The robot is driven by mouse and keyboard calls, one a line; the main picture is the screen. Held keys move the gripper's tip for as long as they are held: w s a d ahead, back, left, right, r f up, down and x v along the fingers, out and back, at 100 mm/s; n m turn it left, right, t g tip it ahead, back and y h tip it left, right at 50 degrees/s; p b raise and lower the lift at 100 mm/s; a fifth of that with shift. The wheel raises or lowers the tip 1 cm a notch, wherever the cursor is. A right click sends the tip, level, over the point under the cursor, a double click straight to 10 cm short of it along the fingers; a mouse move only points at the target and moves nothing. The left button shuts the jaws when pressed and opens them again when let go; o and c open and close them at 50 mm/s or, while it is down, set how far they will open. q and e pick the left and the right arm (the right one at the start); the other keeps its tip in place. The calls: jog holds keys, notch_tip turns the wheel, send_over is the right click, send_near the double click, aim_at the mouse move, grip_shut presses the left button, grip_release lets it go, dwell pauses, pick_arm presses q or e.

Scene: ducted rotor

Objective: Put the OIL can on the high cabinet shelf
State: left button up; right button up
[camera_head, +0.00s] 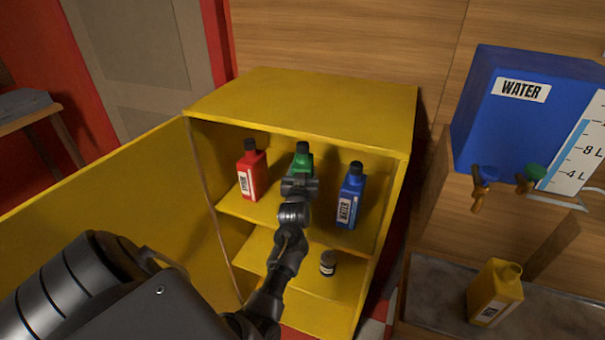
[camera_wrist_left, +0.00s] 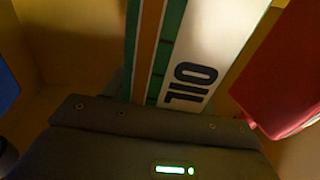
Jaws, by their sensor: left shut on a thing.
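The green OIL can (camera_head: 302,158) is upright at the high shelf (camera_head: 272,208) of the yellow cabinet (camera_head: 300,98), between a red bottle and a blue bottle. My left gripper (camera_head: 300,183) reaches into the cabinet and is shut on the OIL can. In the left wrist view the can's white OIL label (camera_wrist_left: 195,75) stands close in front of the gripper body (camera_wrist_left: 150,145). The can's base is hidden behind my arm, so I cannot tell whether it touches the shelf. My right gripper is not in view.
A red bottle (camera_head: 251,172) stands left of the can and a blue bottle (camera_head: 351,198) right of it. A small dark jar (camera_head: 328,263) sits on the lower shelf. The yellow door (camera_head: 100,200) is open. A blue water tank (camera_head: 520,110) and yellow can (camera_head: 494,292) are at right.

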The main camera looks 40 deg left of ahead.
pick_arm(q)
jog(key=shift+r, duration=0.15)
dwell(0.3)
jog(key=shift+f, duration=0.65)
dwell(0.5)
jog(key=o, duration=1.6)
jog(key=shift+o, duration=0.9)
jog(key=shift+f, duration=0.15)
jog(key=shift+o, duration=1)
jog(key=shift+s, duration=0.1)
jog(key=shift+d, duration=0.1)
